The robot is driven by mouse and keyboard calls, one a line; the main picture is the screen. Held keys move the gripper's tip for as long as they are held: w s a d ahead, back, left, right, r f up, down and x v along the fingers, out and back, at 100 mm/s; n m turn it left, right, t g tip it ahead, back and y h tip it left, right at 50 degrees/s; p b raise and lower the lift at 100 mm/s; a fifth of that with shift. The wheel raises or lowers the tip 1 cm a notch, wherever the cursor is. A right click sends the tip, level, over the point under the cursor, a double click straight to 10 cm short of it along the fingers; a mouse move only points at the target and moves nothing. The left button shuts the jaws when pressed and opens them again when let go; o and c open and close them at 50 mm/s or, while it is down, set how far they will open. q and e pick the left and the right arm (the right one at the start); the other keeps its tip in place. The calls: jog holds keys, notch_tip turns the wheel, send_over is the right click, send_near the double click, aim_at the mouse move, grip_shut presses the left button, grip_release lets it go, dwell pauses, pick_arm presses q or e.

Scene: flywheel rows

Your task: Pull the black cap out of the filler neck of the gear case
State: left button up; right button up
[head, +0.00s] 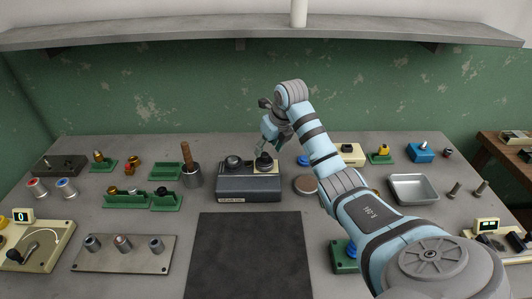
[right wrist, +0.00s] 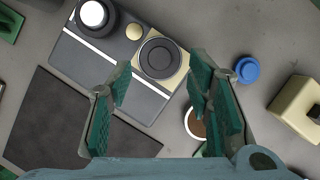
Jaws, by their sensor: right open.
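The gear case (head: 248,188) is a dark grey box with a pale stripe, standing at the back edge of the black mat. A black round cap (head: 264,161) sits upright on its right part; in the right wrist view the cap (right wrist: 160,57) shows from above on a beige plate. The neck under it is hidden. A second round fitting (head: 234,162) stands on the left of the case and looks pale-topped in the right wrist view. My left gripper is out of view.
A blue round piece (right wrist: 247,69) and a brown-topped disc (head: 305,184) lie right of the case. A grey holder with a brown handle (head: 192,175) stands left of it. The black mat (head: 253,255) in front is clear. A shelf (head: 200,32) hangs above.

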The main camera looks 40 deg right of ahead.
aim_at(265, 154)
jog(key=x, duration=0.3)
jog(key=shift+w+f, duration=0.2)
jog(key=shift+f, duration=0.15)
jog(key=shift+s, duration=0.2)
jog(key=shift+w, duration=0.1)
grip_shut()
pick_arm(q)
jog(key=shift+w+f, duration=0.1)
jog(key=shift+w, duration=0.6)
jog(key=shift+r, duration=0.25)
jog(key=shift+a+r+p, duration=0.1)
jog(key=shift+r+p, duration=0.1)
jog(key=shift+p, duration=0.15)
pick_arm(e)
jog(key=shift+r, duration=0.45)
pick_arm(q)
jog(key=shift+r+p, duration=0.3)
pick_arm(e)
jog(key=shift+r, duration=0.2)
